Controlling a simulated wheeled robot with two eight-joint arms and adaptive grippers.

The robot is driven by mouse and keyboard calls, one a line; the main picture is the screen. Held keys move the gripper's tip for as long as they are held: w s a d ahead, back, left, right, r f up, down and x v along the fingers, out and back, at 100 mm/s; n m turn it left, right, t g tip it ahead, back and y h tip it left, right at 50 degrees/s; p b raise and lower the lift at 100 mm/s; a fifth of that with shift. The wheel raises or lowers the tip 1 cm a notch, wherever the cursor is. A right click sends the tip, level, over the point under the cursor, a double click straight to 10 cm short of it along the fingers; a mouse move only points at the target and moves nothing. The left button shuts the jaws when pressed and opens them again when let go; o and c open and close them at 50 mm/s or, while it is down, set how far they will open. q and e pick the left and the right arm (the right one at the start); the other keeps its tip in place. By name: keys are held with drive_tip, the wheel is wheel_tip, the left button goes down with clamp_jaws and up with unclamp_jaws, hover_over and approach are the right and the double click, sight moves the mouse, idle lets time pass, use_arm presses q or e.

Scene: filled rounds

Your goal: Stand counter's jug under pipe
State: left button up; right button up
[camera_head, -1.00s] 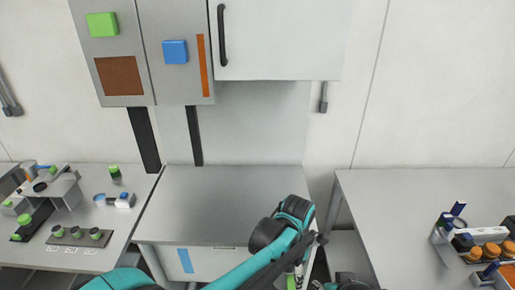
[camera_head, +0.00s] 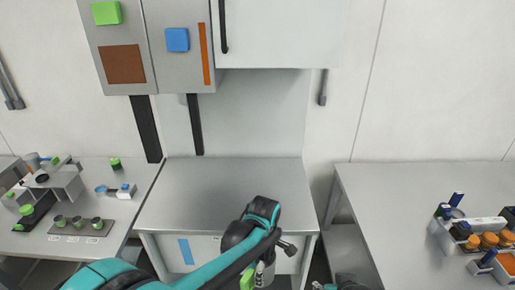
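My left arm reaches in from the lower left, and its wrist is in front of the middle counter's front edge. My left gripper (camera_head: 262,272) points down below the wrist, mostly hidden by the arm; a grey cylindrical shape and a green patch show by it, and I cannot tell whether it holds anything. Only dark and teal parts of my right arm show at the bottom edge; its fingers are out of frame. No pipe is clearly identifiable.
The middle counter (camera_head: 230,185) is bare. The right counter (camera_head: 375,200) is clear except for a rack (camera_head: 455,240) with orange-capped and blue items at its right. A green-topped item (camera_head: 115,164) and a plate with several round green things (camera_head: 80,226) are on the left counter.

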use_arm(q)
drive_tip(key=a+f+m+b, duration=0.3)
drive_tip(key=a+f+m, duration=0.3)
drive_tip(key=a, duration=0.3)
drive_tip(key=a+f+m+b, duration=0.3)
drive_tip(key=a+f+m, duration=0.4)
drive_tip(key=a+m, duration=0.2)
drive_tip(key=shift+w+a+m+b, duration=0.2)
drive_tip(key=shift+a+m+b, duration=0.15)
drive_tip(key=shift+a, duration=0.4)
